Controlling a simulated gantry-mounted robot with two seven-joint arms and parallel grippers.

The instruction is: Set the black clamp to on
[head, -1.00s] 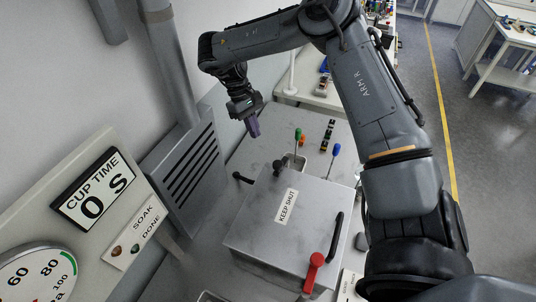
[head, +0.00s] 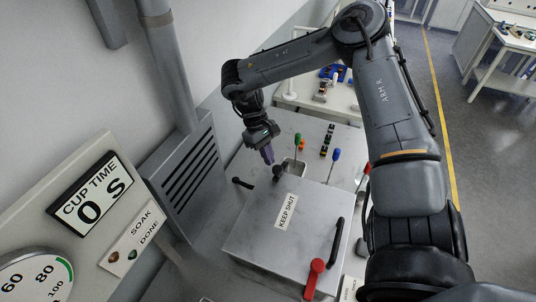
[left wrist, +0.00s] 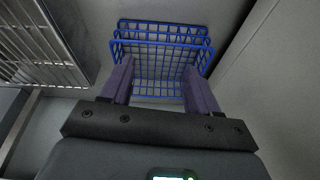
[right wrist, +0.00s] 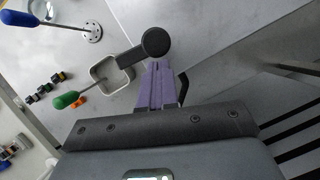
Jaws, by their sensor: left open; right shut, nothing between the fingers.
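The black clamp (head: 278,169) sits at the far edge of the grey box lid marked KEEP SHUT (head: 262,225). In the right wrist view its dark lever and round knob (right wrist: 155,42) show just beyond my fingertips. My right gripper (head: 269,160) is shut and empty, with its purple fingers pointing down just left of the knob. In the right wrist view, the fingertips (right wrist: 158,64) are close below the knob; I cannot tell if they touch. My left gripper (left wrist: 160,75) is open and empty, showing only in its wrist view.
A red clamp (head: 314,277) is at the box's near edge, beside a black bar handle (head: 337,238). Behind the box stand green (head: 298,139) and blue (head: 335,155) handled tools and a small cup (right wrist: 108,75). A blue wire basket (left wrist: 160,45) is ahead of my left gripper.

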